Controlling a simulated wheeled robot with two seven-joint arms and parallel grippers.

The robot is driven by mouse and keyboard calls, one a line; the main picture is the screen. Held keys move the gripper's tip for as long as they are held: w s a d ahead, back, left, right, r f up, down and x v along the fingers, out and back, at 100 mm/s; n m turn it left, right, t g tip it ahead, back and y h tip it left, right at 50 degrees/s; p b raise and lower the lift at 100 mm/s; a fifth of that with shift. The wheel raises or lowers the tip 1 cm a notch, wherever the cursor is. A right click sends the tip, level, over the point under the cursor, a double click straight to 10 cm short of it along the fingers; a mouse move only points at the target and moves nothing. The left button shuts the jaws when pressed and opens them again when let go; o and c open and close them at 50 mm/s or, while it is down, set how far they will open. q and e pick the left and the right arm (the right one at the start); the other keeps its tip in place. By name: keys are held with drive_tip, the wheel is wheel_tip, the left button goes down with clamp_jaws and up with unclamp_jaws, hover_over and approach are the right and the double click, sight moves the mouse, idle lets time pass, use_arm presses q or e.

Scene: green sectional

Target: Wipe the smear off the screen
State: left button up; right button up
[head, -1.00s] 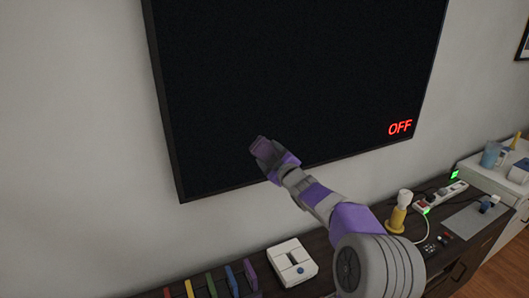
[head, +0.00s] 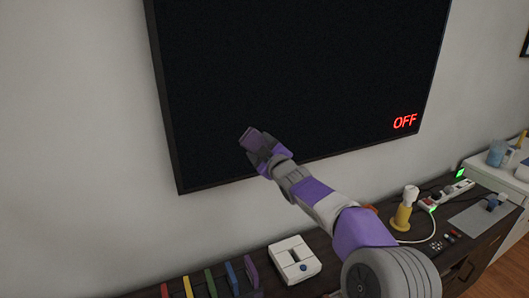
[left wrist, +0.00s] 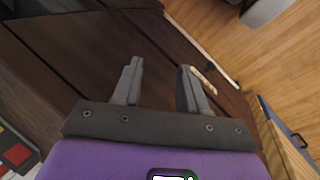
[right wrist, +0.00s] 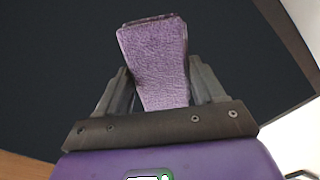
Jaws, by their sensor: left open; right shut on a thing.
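The dark screen (head: 300,75) hangs on the wall with red "OFF" letters at its lower right; it also fills the back of the right wrist view (right wrist: 60,60). I make out no smear on it. My right gripper (head: 262,148) is shut on a purple cloth-like pad (head: 250,138), in front of the screen's lower left part. The pad (right wrist: 153,55) stands out beyond the fingers in the right wrist view; whether it touches the screen I cannot tell. My left gripper (left wrist: 155,85) is open and empty, over dark wood, and is outside the head view.
Below the screen a dark cabinet holds a white box (head: 294,260), several coloured upright pieces (head: 210,284), a yellow-and-white bottle-like item (head: 403,212) and a power strip (head: 450,192). A white stand (head: 490,170) with a blue cup is at the far right.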

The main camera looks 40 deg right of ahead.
sight(249, 149)
drive_tip(key=shift+w+a+f+b, duration=0.1)
drive_tip(key=shift+a+f+b, duration=0.05)
drive_tip(key=shift+a+b, duration=0.4)
drive_tip(key=shift+w+a+f+b, duration=0.1)
drive_tip(key=shift+a+b, duration=0.25)
drive_tip(key=shift+b, duration=0.3)
drive_tip(key=a+b, duration=0.1)
drive_tip(key=b, duration=0.2)
drive_tip(key=shift+w, duration=0.15)
drive_tip(key=shift+a+r+b, duration=0.15)
drive_tip(key=shift+a+b, duration=0.15)
drive_tip(key=shift+b, duration=0.15)
drive_tip(key=a+b, duration=0.1)
drive_tip(key=b, duration=0.1)
drive_tip(key=a+b, duration=0.1)
drive_tip(key=b, duration=0.2)
drive_tip(key=shift+w+b, duration=0.3)
drive_tip(key=shift+b, duration=0.05)
drive_tip(key=shift+w+a, duration=0.25)
drive_tip(key=shift+a, duration=0.55)
drive_tip(key=shift+w+a+b, duration=0.2)
drive_tip(key=shift+a+b, duration=0.3)
drive_tip(key=shift+a, duration=0.55)
drive_tip(key=shift+w+a, duration=0.15)
drive_tip(key=shift+a, duration=0.55)
